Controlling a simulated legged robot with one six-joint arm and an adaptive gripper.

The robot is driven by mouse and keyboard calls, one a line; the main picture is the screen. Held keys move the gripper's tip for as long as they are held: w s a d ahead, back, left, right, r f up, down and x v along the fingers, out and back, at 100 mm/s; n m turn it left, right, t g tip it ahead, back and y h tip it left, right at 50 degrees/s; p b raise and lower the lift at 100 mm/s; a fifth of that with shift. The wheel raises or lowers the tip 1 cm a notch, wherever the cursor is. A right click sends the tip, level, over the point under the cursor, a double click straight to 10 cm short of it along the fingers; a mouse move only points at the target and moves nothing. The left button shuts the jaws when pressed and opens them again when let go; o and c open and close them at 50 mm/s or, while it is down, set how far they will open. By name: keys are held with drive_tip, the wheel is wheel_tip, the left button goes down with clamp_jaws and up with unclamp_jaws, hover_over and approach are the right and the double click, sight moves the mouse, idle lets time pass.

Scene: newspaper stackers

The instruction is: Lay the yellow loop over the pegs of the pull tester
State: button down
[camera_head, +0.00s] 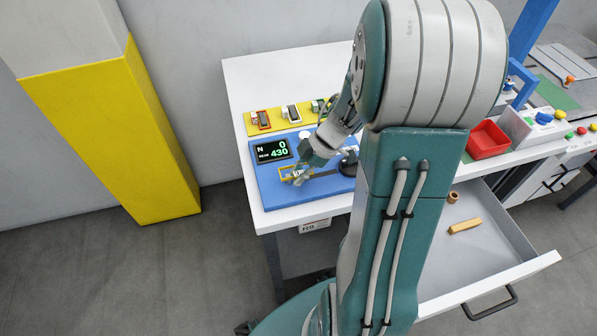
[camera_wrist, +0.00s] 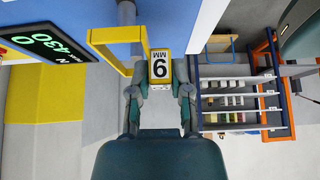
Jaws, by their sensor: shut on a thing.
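The blue pull tester (camera_head: 268,187) lies on the left end of the white table, with a display (camera_head: 272,151) reading 0 and 430. My gripper (camera_head: 302,177) is low over the tester's front left part. The loop is a stiff, angular band reaching out to the left of the tag. The loop shows small in the head view (camera_head: 285,172). I cannot make out the pegs or whether the loop touches them.
A yellow board (camera_head: 262,128) with several small gauges lies behind the tester. An open drawer (camera_head: 490,262) holds a wooden block (camera_head: 465,226). A red bin (camera_head: 488,139) stands to the right. A yellow-based pillar (camera_head: 120,135) stands left of the table. Shelves (camera_wrist: 240,85) show in the wrist view.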

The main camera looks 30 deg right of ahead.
drive_tip(key=shift+f, duration=0.85)
drive_tip(key=shift+r, duration=0.1)
drive_tip(key=shift+r, duration=2.95)
drive_tip(key=shift+f, duration=0.15)
